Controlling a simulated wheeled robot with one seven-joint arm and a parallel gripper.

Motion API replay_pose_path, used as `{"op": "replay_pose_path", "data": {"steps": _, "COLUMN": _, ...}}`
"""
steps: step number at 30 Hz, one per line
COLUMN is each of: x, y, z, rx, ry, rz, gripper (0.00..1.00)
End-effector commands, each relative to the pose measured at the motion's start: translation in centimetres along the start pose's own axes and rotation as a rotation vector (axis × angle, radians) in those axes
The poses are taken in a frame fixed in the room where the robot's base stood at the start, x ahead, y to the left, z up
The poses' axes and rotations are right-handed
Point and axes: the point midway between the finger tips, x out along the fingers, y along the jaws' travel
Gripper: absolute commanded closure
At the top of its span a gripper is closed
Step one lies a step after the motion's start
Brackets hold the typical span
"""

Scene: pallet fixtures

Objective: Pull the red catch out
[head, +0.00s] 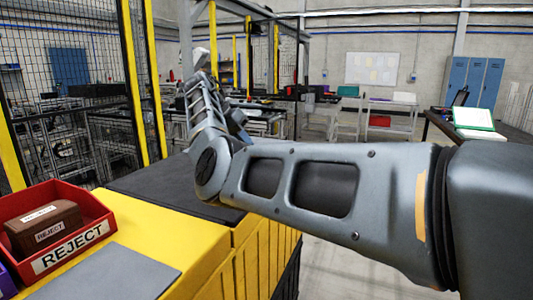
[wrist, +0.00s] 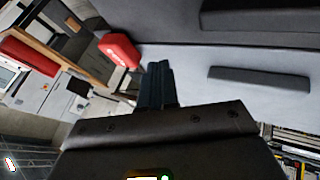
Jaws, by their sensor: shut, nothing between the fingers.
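In the wrist view my gripper (wrist: 157,85) points up the picture with its two dark fingers together and nothing between them. A rounded red piece (wrist: 120,50) with a small white marking is just up and left of the fingertips, beside the edge of a pale grey surface (wrist: 190,65). It looks like the red catch, but I cannot be sure. The fingers appear apart from it. In the head view my arm reaches away to the upper left, and I cannot make out the fingers or the catch there.
A red REJECT bin (head: 75,248) holding a brown block (head: 43,228) stands on a yellow bench (head: 190,245) at lower left. A mesh fence (head: 75,90) with yellow posts rises behind. In the wrist view a dark grey bar (wrist: 258,79) lies on the pale surface right of the fingers.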

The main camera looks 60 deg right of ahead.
Motion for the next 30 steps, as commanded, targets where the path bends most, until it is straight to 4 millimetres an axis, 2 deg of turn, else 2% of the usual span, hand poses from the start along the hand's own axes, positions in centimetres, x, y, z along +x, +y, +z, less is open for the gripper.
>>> {"op": "replay_pose_path", "data": {"steps": 6, "x": 4.1, "y": 0.3, "z": -0.1, "rx": 0.002, "ry": 0.000, "rz": 0.001, "gripper": 1.00}}
{"op": "replay_pose_path", "data": {"steps": 15, "x": 5.3, "y": 3.0, "z": -0.1, "rx": 0.002, "ry": 0.001, "rz": 0.000, "gripper": 1.00}}
{"op": "replay_pose_path", "data": {"steps": 30, "x": 5.8, "y": 3.6, "z": 0.0, "rx": 0.000, "ry": 0.001, "rz": 0.000, "gripper": 1.00}}
